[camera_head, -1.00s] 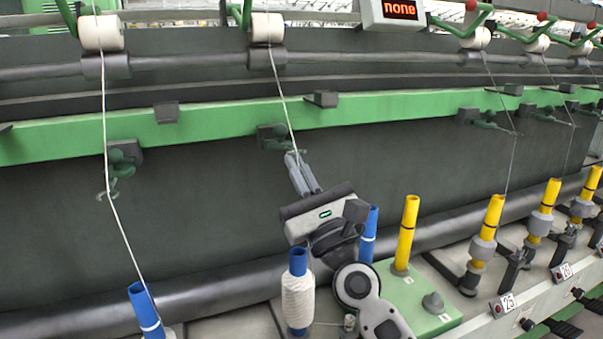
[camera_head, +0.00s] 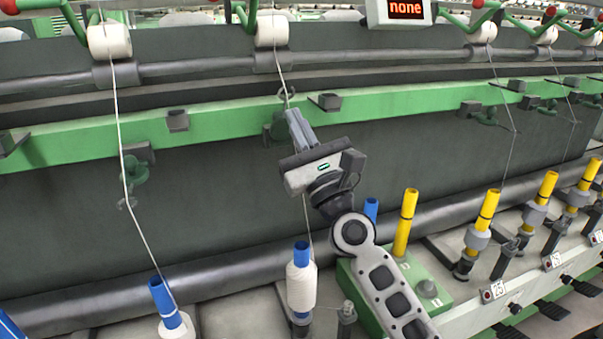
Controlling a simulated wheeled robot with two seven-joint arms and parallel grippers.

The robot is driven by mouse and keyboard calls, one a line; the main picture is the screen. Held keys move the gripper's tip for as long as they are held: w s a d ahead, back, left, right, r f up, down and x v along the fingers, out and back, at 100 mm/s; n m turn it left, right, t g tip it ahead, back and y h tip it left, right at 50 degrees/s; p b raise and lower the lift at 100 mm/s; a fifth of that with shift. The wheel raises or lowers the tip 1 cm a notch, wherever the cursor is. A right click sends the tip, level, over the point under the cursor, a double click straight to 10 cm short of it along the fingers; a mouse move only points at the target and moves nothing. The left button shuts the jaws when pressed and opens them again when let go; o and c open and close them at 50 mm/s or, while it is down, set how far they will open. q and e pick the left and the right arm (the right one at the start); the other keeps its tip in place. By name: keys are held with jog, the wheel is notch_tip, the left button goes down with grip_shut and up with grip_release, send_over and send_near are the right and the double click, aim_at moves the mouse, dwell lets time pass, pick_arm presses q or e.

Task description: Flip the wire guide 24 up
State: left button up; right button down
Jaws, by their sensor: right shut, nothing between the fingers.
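The wire guide (camera_head: 286,92) behind my right gripper is a small dark green piece on the green rail, with its loop sticking up above the rail's face. A white thread passes by it. I take it for guide 24, but its number plate is not visible. My right gripper (camera_head: 293,113) is shut and empty, its fingertips just below the loop. I cannot tell whether they touch it. The fingers hide part of the guide's mount (camera_head: 278,128). My left gripper is not in view.
A neighbouring wire guide (camera_head: 132,172) at the left hangs down. A white-wound blue bobbin (camera_head: 301,285) and a yellow tube (camera_head: 405,222) stand below my right gripper. More spindles and a plate numbered 25 (camera_head: 494,291) are at the right.

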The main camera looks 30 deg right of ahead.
jog(key=shift+w+r, duration=0.45)
jog(key=shift+r, duration=0.05)
jog(key=shift+w+d+r+p, duration=0.15)
jog(key=shift+w+r+p, duration=0.15)
jog(key=shift+p, duration=0.05)
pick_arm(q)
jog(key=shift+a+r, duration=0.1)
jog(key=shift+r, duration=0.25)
pick_arm(e)
jog(key=shift+r, duration=0.1)
jog(key=shift+d+r, duration=0.1)
jog(key=shift+r, duration=0.1)
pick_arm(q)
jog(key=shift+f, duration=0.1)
pick_arm(e)
jog(key=shift+s, duration=0.1)
